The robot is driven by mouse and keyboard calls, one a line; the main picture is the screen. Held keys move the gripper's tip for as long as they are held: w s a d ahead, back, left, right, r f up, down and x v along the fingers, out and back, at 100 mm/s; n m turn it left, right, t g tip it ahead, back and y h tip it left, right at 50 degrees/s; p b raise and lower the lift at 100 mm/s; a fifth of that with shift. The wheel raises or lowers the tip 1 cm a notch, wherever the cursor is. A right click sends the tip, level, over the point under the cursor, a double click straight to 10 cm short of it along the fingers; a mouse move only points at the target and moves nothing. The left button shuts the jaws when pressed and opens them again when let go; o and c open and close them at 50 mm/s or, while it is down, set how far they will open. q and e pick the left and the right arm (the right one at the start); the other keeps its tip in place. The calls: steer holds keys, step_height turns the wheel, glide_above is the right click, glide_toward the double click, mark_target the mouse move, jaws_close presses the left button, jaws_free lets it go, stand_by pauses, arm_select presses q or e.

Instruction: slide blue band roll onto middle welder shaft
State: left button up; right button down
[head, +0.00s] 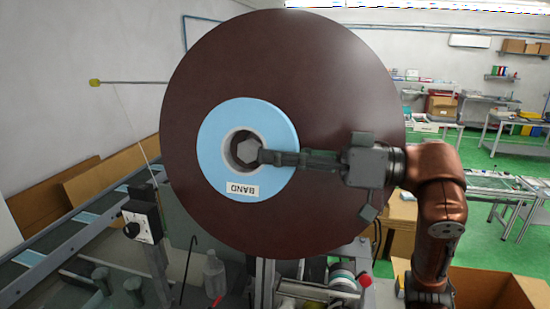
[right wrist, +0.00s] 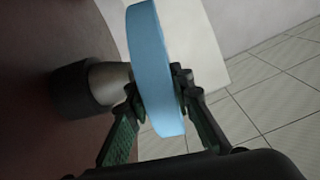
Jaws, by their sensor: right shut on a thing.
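The blue band roll (head: 216,148), with a white "BAND" label, is held upright in front of a large brown disc (head: 330,80). A grey hexagonal shaft end (head: 250,150) shows through the roll's core, roughly centred. My right gripper (head: 268,157) reaches in from the right, shut on the roll's ring. In the right wrist view the roll (right wrist: 157,60) sits between the fingers (right wrist: 156,88). There the shaft (right wrist: 108,82), with a dark collar at the disc side, meets the roll's face; I cannot tell whether its tip is inside the core. My left gripper is out of view.
A control box (head: 143,220) stands at the left beside the conveyor rail (head: 70,245). A clear bottle (head: 214,272) and small coloured rolls (head: 343,278) are below the disc. A cardboard box (head: 500,290) is at the lower right. Workbenches stand farther back.

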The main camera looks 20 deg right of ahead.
steer(key=w+d+f, duration=0.1)
steer(key=w+d, duration=0.3)
steer(key=w, duration=0.1)
steer(key=shift+w+d+f, duration=0.15)
steer(key=shift+f, duration=0.25)
stand_by(0.5)
steer(key=shift+w, duration=0.1)
steer(key=c, duration=2.1)
jaws_free()
steer(key=shift+d, duration=0.1)
steer(key=o, duration=0.5)
steer(key=shift+w+a+f, duration=0.1)
steer(key=shift+w+a, duration=0.15)
steer(key=shift+w, duration=0.2)
steer(key=shift+d, duration=0.1)
steer(key=v, duration=1.2)
steer(key=shift+s, duration=0.15)
